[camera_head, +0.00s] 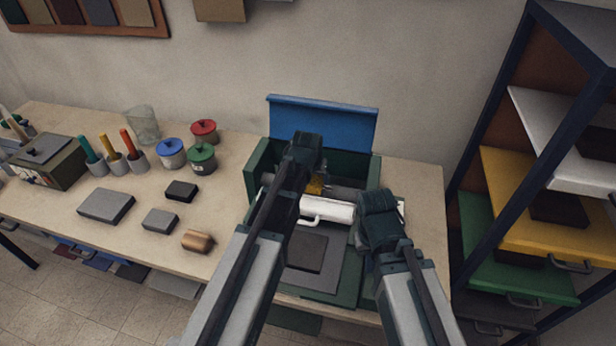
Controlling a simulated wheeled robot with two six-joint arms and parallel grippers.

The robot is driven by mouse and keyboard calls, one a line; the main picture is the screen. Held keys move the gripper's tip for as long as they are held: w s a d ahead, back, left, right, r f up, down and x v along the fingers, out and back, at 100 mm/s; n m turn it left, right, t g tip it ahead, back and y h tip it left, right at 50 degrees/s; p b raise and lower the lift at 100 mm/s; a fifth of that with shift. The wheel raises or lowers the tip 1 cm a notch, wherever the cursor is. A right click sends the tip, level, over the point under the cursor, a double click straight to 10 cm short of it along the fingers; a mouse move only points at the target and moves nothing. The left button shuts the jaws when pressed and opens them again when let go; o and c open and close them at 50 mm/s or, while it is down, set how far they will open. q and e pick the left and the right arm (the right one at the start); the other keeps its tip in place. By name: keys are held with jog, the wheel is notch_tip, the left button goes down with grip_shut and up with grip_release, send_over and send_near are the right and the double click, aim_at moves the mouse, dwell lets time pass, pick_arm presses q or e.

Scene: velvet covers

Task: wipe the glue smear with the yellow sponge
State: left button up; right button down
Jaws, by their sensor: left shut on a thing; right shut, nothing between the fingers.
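A small yellow patch (316,185), which looks like the yellow sponge, shows inside the green box (260,168) with the raised blue lid (323,123). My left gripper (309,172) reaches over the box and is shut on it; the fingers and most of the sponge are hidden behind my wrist. My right gripper (375,207) is shut and empty at the box's right side, by a white drawer-like part (328,210) with a handle. I cannot make out the glue smear; my arms cover part of the box.
Left of the box on the table (110,228) are lidded pots (202,158), grey blocks (106,206), a black block (181,191) and a copper cylinder (198,240). A shelf rack (545,200) stands to the right. The table's front left is mostly clear.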

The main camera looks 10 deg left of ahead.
aim_at(327, 188)
pick_arm(q)
jog(key=shift+s+d, duration=0.15)
jog(key=shift+d, duration=2.45)
pick_arm(e)
jog(key=shift+r, duration=0.1)
pick_arm(q)
jog(key=shift+f, duration=0.1)
pick_arm(e)
jog(key=shift+f, duration=0.2)
pick_arm(q)
jog(key=shift+a, duration=0.1)
jog(key=shift+a, duration=0.45)
pick_arm(e)
jog(key=shift+d, duration=0.15)
pick_arm(q)
jog(key=shift+a, duration=1.6)
pick_arm(e)
jog(key=shift+r, duration=0.1)
pick_arm(q)
jog(key=shift+a, duration=0.15)
